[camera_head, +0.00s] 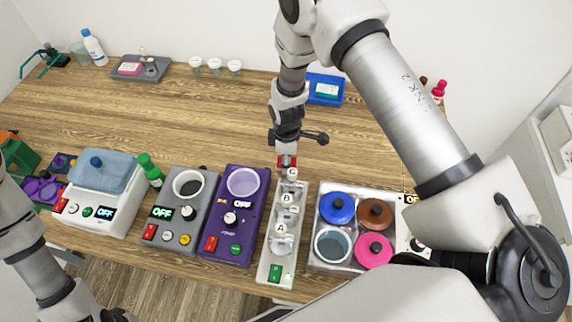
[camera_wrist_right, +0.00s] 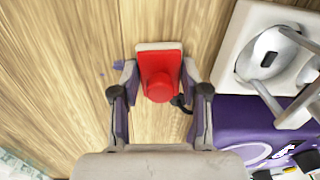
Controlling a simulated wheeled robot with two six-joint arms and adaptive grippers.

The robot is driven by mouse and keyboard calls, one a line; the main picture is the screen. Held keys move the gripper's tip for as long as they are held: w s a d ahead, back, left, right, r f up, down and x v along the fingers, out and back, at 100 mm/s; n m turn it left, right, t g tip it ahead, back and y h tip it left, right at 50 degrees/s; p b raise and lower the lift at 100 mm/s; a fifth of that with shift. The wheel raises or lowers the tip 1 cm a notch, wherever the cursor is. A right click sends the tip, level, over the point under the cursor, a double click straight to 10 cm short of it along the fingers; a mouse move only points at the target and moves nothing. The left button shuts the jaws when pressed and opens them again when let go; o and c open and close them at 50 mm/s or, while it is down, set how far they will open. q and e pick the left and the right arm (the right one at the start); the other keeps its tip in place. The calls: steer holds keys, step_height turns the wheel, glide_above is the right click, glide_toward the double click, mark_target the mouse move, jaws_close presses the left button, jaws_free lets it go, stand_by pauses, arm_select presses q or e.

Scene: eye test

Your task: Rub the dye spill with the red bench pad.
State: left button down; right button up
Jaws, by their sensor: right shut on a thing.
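The red bench pad (camera_wrist_right: 160,72), a red block with a round red knob and a pale edge, is held between the fingers of my right gripper (camera_wrist_right: 160,92). In the head view the right gripper (camera_head: 287,152) points down at the table just behind the white A-B-C rack, with the red pad (camera_head: 287,162) below it. I cannot tell whether the pad touches the table. A small blue-violet dye spill (camera_wrist_right: 118,65) shows beside the pad in the wrist view, partly hidden by a finger. In the head view I cannot make the spill out. My left gripper is not visible.
The white rack (camera_head: 273,259) stands close to the pad, with the purple device (camera_head: 229,219) left of it. A tray (camera_head: 318,264) of coloured lids is to its right. A blue tray (camera_head: 325,89) is behind. The table's middle left (camera_head: 190,120) is clear.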

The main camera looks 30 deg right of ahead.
steer(key=shift+w+d+f+b, duration=0.2)
steer(key=shift+w+d+b, duration=0.45)
steer(key=shift+w+d, duration=0.45)
steer(key=shift+w+d+r, duration=0.1)
steer(key=shift+w+d, duration=0.1)
steer(key=shift+w, duration=0.15)
steer(key=shift+w+d+f+b, duration=0.25)
steer(key=shift+w+d+b, duration=0.7)
steer(key=shift+w, duration=0.25)
steer(key=shift+w+d+r, duration=0.15)
steer(key=shift+w+d, duration=0.05)
steer(key=shift+w, duration=0.05)
steer(key=shift+r, duration=0.1)
steer(key=shift+r+p, duration=1.95)
steer(key=shift+r, duration=0.95)
